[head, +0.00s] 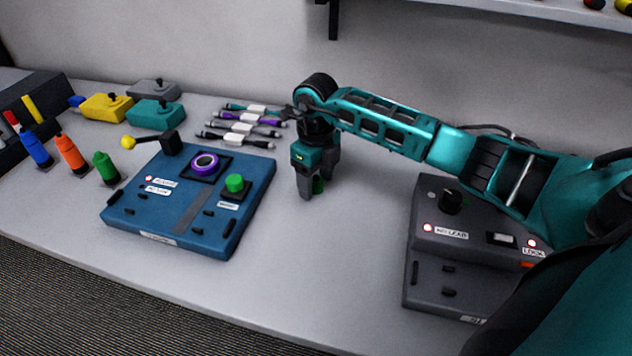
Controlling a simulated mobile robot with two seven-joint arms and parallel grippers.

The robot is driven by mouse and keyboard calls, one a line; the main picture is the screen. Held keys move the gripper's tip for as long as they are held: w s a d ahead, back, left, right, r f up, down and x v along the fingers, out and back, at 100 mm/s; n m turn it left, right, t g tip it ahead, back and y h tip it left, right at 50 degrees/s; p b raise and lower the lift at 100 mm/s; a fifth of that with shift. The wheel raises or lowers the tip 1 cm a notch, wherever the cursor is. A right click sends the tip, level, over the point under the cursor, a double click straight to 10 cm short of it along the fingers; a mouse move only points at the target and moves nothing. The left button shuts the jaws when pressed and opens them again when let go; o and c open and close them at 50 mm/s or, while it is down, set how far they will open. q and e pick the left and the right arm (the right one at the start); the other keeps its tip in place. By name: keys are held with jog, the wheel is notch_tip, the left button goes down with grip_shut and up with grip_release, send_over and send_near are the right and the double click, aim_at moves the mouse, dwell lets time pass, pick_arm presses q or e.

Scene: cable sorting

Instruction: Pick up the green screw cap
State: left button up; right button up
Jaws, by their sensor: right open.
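A green round cap (234,183) sits upright on a small dark base on the blue panel box (160,225), at its right side. My left gripper is not in view.
A purple ring (205,163) and a yellow-tipped lever (128,142) are on the blue box. Several cables (240,130) lie behind it. Blue, orange and green bottles (105,168) stand left. A dark grey control box (455,265) is at right. The front middle table is clear.

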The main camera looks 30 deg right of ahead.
jog(key=shift+c, duration=0.5)
grip_shut()
jog(key=shift+r, duration=0.1)
